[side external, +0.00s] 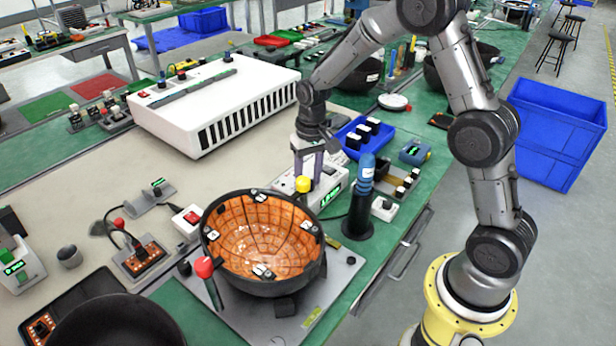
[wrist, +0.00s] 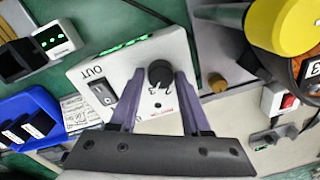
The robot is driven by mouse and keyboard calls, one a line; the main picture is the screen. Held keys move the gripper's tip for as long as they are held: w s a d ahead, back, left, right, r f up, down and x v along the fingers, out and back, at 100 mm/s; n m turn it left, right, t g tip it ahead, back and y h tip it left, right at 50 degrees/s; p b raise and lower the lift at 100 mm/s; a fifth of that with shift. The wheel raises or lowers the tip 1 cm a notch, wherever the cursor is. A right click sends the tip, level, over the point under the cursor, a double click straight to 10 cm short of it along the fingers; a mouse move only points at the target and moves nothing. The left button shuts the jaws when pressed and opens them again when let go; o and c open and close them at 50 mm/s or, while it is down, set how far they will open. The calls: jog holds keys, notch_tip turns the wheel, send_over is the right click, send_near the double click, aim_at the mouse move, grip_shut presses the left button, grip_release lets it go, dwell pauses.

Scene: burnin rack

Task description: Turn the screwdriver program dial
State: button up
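The white controller box (wrist: 105,75) carries a black round dial (wrist: 159,72) with small numerals beside it, a black rocker switch (wrist: 103,92) and an "OUT" label. In the side view the same box (side external: 328,200) shows a lit green display. My gripper (wrist: 160,73) points down at the box, its two purple fingers standing one on each side of the dial. Thin gaps seem to show between fingers and dial; contact is not clear. In the side view my gripper (side external: 308,172) is over the box and the dial is hidden. A blue-handled screwdriver (side external: 366,180) stands upright in a black holder.
A yellow-topped post (side external: 303,184) stands close beside my gripper and looms large in the wrist view (wrist: 285,25). A black bowl with orange tiled lining (side external: 262,235) sits in front. A blue tray with black blocks (side external: 345,138) is behind the box.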

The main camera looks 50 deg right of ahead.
grip_shut()
jog(key=shift+n, duration=0.4)
jog(key=n, duration=0.3)
jog(key=shift+n, duration=2)
jog(key=shift+o, duration=2.3)
grip_release()
